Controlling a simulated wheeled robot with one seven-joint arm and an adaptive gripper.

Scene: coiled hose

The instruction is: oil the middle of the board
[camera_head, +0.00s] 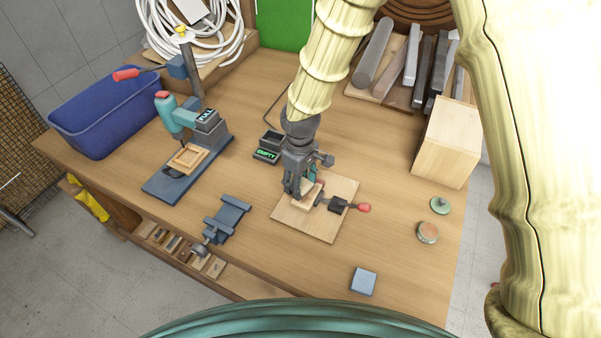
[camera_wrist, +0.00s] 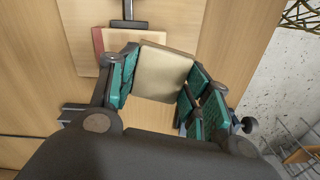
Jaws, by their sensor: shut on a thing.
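My gripper (camera_head: 303,187) is over the light wooden base plate (camera_head: 318,226) on the bench. Its green-padded fingers (camera_wrist: 155,85) are shut on a cream, flat-faced pad (camera_wrist: 163,72) in the wrist view. A small pale board (camera_head: 309,197) lies on the plate, partly hidden by my gripper; it also shows in the wrist view (camera_wrist: 118,40), beside the held pad. A dark clamp (camera_head: 338,205) with a red handle reaches onto that board. I cannot tell whether the pad touches the board. An open round tin (camera_head: 428,232) and its green lid (camera_head: 440,205) are at the right.
A blue block (camera_head: 363,281) lies near the front edge. A blue vise (camera_head: 227,219) and a drill stand (camera_head: 185,150) are to the left. A charger reading EMPTY (camera_head: 267,154) is behind my gripper. A wooden box (camera_head: 445,145) and bars (camera_head: 410,65) are back right.

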